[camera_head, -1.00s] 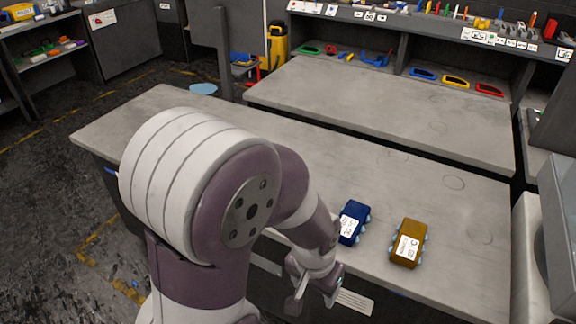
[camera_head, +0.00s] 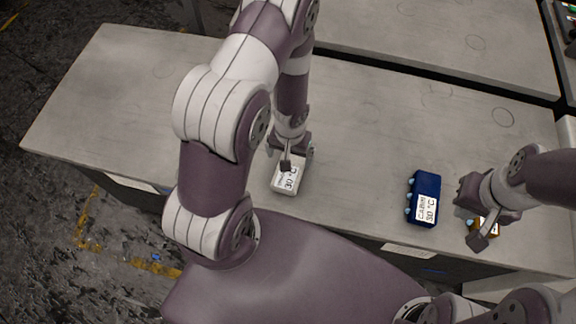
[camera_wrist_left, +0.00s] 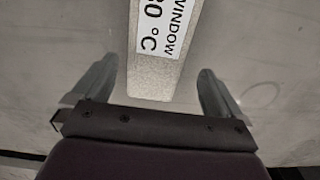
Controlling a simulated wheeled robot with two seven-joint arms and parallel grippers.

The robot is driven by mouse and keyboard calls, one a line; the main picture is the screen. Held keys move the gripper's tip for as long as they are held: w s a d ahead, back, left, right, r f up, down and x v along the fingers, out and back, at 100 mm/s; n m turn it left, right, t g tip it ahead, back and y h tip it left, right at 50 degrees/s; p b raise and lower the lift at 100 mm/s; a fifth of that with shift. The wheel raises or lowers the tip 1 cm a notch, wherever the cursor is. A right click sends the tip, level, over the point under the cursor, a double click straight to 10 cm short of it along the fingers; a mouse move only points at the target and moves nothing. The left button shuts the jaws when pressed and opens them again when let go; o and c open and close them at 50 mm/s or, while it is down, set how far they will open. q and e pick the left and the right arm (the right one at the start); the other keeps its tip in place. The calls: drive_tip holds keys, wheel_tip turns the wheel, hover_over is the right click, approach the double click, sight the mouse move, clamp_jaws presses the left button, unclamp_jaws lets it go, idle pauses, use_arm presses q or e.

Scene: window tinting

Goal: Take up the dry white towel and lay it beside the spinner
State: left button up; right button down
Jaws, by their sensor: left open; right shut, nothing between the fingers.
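The white towel (camera_head: 285,184), a small folded block with a printed label, lies on the grey table near its front edge. My left gripper (camera_head: 290,160) is over it, pointing down and open. In the left wrist view the white towel (camera_wrist_left: 150,78) shows between the two spread fingers, with gaps on both sides; its label reads "WINDOW" and a temperature. My right gripper (camera_head: 477,240) is shut and empty at the right, partly covering the brown towel (camera_head: 489,227). I cannot make out the spinner in these views.
A blue towel (camera_head: 424,198) with a white label lies between my two grippers. The grey table (camera_head: 100,110) is bare at the left and behind the towels. A second grey worktop (camera_head: 440,45) stands beyond a dark gap.

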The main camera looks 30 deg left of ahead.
use_arm(q)
drive_tip(key=f, duration=0.1)
drive_tip(key=f+b, duration=0.1)
drive_tip(key=d+f+b, duration=0.1)
drive_tip(key=f, duration=0.1)
drive_tip(key=shift+s+d+f, duration=0.1)
drive_tip(key=shift+s, duration=0.3)
drive_tip(key=shift+w+f, duration=0.15)
drive_tip(key=shift+f, duration=0.05)
drive_tip(key=shift+a, duration=0.4)
drive_tip(key=c, duration=0.5)
drive_tip(key=shift+d+r, duration=0.1)
drive_tip(key=shift+d, duration=0.1)
drive_tip(key=c, duration=0.5)
use_arm(e)
drive_tip(key=shift+d+f, duration=0.35)
drive_tip(key=shift+f, duration=0.25)
drive_tip(key=shift+d+f, duration=0.35)
drive_tip(key=shift+f, duration=0.2)
drive_tip(key=shift+a, duration=0.1)
